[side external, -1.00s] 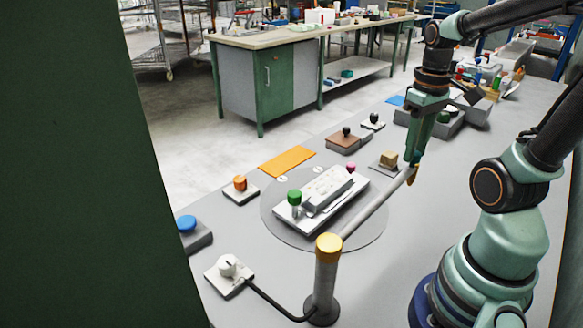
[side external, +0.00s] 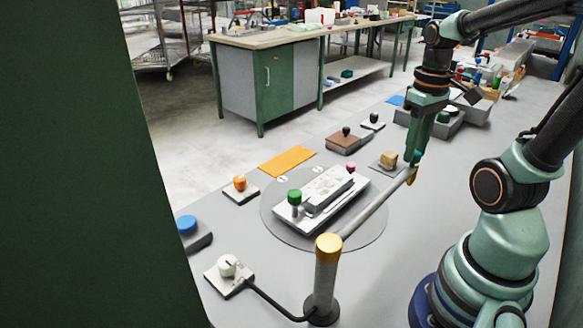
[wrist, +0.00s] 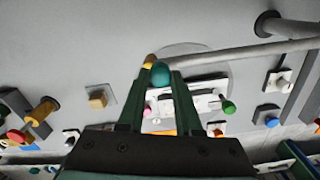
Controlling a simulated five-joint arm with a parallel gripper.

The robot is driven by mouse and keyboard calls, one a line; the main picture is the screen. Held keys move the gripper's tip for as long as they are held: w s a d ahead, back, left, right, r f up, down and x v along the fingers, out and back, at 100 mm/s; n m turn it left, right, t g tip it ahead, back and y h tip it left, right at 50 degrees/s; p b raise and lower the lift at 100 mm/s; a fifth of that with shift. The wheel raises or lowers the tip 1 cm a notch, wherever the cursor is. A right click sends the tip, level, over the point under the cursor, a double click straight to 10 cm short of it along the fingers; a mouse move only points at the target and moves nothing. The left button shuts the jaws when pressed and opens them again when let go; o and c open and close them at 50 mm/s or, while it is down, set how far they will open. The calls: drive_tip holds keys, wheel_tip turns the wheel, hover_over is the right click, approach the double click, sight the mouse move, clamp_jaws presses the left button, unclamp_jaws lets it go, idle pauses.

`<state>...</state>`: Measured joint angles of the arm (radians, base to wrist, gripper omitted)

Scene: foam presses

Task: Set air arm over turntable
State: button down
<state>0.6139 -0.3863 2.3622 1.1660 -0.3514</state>
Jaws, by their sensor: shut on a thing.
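The air arm (side external: 378,210) is a pale grey tube running from a grey post with a gold cap (side external: 329,243) to a yellow-orange tip. In the wrist view the tube (wrist: 225,54) crosses one edge of the turntable, beside the white fixture rather than over its middle. The turntable (side external: 283,231) is a flat grey disc bearing a white mould fixture (side external: 320,198) with a green and a pink knob. My gripper (side external: 415,158) is shut on the teal knob (wrist: 160,75) at the arm's free end; its fingers partly hide the knob in the side view.
A tan block (side external: 388,159) on a grey plate stands close to my gripper. An orange mat (side external: 287,162) and an orange-knobbed switch (side external: 240,185) lie beyond the turntable. A white dial box (side external: 229,278) is cabled to the post. Bare bench lies right of the tube.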

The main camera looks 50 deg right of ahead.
drive_tip(key=shift+w, duration=0.55)
drive_tip(key=w+a+n, duration=0.3)
drive_tip(key=w+n, duration=0.1)
drive_tip(key=w, duration=0.4)
drive_tip(key=w+a+n, duration=0.3)
drive_tip(key=w, duration=0.6)
drive_tip(key=shift+a+n, duration=0.25)
drive_tip(key=shift+n, duration=0.15)
drive_tip(key=shift+r, duration=0.1)
drive_tip(key=c, duration=0.6)
unclamp_jaws()
